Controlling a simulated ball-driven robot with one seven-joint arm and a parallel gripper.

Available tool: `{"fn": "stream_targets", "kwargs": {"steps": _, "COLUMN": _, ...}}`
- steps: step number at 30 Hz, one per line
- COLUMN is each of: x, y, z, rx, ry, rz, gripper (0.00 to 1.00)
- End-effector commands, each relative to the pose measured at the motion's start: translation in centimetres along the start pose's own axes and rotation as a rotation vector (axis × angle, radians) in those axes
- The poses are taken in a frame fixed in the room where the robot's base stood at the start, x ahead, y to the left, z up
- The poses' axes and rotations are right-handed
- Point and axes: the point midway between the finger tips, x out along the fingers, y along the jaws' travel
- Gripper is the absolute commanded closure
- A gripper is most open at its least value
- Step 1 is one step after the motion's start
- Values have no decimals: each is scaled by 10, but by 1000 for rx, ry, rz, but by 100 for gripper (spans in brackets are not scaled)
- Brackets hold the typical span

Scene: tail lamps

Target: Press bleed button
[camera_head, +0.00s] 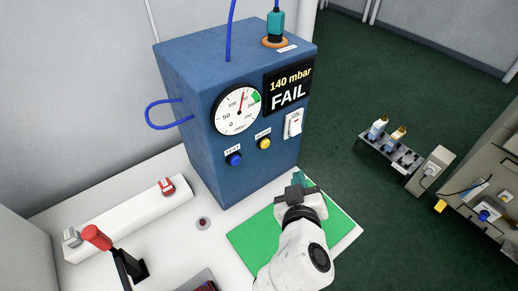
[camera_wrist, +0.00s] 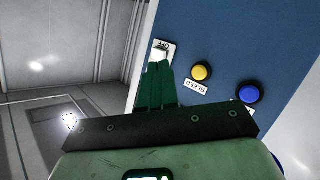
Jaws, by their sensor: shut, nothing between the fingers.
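The yellow bleed button (camera_head: 264,144) is on the front of the blue tester box (camera_head: 190,95), under a small white label and right of the blue test button (camera_head: 235,159). In the wrist view the bleed button (camera_wrist: 200,72) is right of my fingertips, with its label upside down below it. My gripper (camera_head: 299,178) is shut and empty, low in front of the box's right side. In the wrist view the green fingers (camera_wrist: 158,68) are together and overlap the lower part of the white switch plate (camera_wrist: 163,47). I cannot tell whether they touch the box.
A green mat (camera_head: 255,238) lies below my arm. A red-handled lever (camera_head: 97,237) stands front left. A blue hose loops from the box's left side.

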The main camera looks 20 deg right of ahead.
Motion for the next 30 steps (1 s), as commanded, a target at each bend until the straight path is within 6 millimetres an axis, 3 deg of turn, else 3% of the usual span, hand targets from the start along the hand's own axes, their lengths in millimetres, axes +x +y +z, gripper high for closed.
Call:
{"fn": "stream_targets", "kwargs": {"steps": 13, "x": 6, "y": -4, "z": -4, "rx": -1, "ry": -1, "rz": -1, "gripper": 100}}
{"fn": "stream_targets", "kwargs": {"steps": 30, "x": 54, "y": -39, "z": -37, "rx": -1, "ry": -1, "rz": 0, "gripper": 100}}
